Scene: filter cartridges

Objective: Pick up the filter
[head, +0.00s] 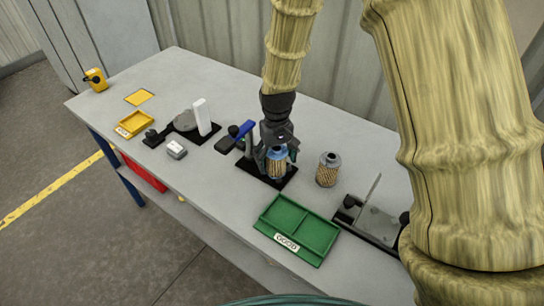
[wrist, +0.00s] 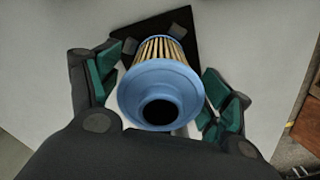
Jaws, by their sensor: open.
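A filter cartridge with a blue end cap (wrist: 158,90) and a pleated tan body stands on a black base plate (head: 262,179) in the middle of the table. My gripper (head: 272,155) is lowered over this filter from above. In the wrist view, my gripper (wrist: 160,102) is open, with a green-padded finger on each side of the filter and gaps between. A second filter (head: 328,169) with a grey cap and tan pleats stands on the bare table just right of my gripper.
A green divided tray (head: 298,230) lies at the front right. A black fixture with a metal plate (head: 372,222) is right of it. A blue-handled clamp (head: 240,132) is close left of my gripper.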

